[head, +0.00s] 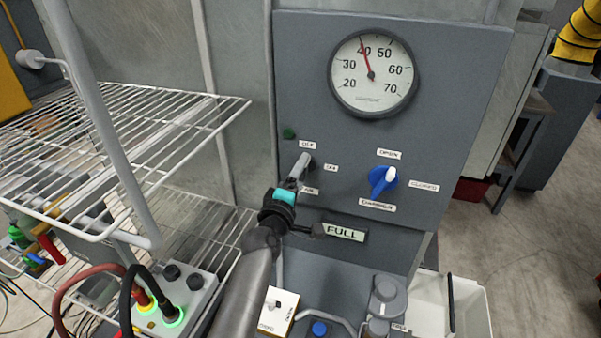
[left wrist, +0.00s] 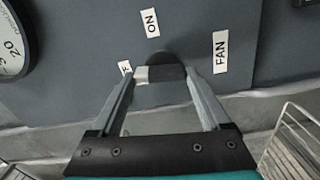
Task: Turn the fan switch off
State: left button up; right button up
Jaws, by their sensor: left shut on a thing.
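The fan switch (left wrist: 168,73) is a dark knob with a light end on the grey control panel (head: 445,120). In the left wrist view its light end points left, toward a partly hidden label ending in F (left wrist: 125,68). The ON label (left wrist: 150,22) is above it and the FAN label (left wrist: 220,52) to its right. My left gripper (head: 301,167) is shut on the switch, with one finger at each end of the knob. In the head view the fingers hide most of the switch. My right gripper is in neither view.
A round gauge (head: 372,95) and a blue selector knob (head: 383,180) are on the same panel. A FULL plate (head: 344,232) is below. A white wire rack (head: 150,102) stands close on the left. A grey box with cables (head: 180,300) is at lower left.

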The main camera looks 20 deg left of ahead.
pick_arm(q)
jog(key=shift+n, duration=0.8)
jog(key=o, duration=1.2)
jog(key=s, duration=1.5)
jog(key=shift+s+a, duration=0.15)
jog(key=shift+a, duration=0.15)
